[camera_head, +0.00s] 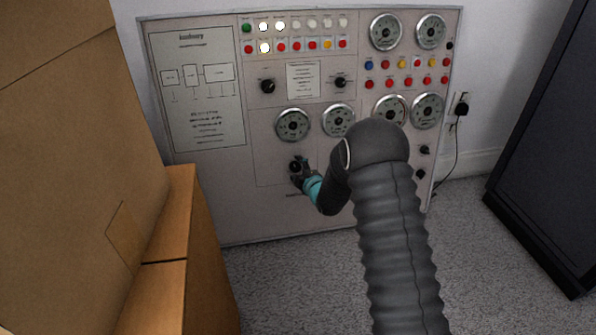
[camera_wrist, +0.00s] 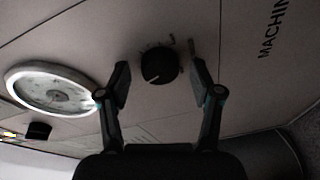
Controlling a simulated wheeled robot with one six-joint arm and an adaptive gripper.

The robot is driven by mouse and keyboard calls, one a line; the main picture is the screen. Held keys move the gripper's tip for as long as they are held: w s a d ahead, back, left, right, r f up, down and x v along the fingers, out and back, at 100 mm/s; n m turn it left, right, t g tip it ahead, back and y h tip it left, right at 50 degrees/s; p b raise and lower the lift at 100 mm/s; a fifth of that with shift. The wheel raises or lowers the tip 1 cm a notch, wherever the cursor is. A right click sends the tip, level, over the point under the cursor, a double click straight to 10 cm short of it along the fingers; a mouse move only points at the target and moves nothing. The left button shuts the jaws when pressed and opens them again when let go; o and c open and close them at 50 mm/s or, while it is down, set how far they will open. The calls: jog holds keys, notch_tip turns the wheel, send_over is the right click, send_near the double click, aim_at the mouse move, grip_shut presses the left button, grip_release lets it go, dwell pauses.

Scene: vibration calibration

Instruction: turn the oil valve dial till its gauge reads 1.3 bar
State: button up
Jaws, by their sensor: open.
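The dial (camera_wrist: 159,66) is a round black knob with a light pointer mark on the panel face; it also shows in the head view (camera_head: 295,165), partly behind my gripper. In the wrist view my gripper (camera_wrist: 157,75) is open, with one finger on each side of the dial and a gap on both sides. In the head view my gripper (camera_head: 299,176) is at the panel by the dial. A round gauge (camera_head: 293,125) is above the dial, and a gauge also shows in the wrist view (camera_wrist: 52,88). Its reading is too small to tell.
The grey control panel (camera_head: 215,205) carries other gauges, knobs, lamps and buttons. Cardboard boxes (camera_head: 175,220) stand at the left. A dark cabinet (camera_head: 545,150) stands at the right. Carpet (camera_head: 290,290) is bare in front of the panel.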

jog(key=shift+s+d, duration=0.1)
jog(key=v, duration=1.2)
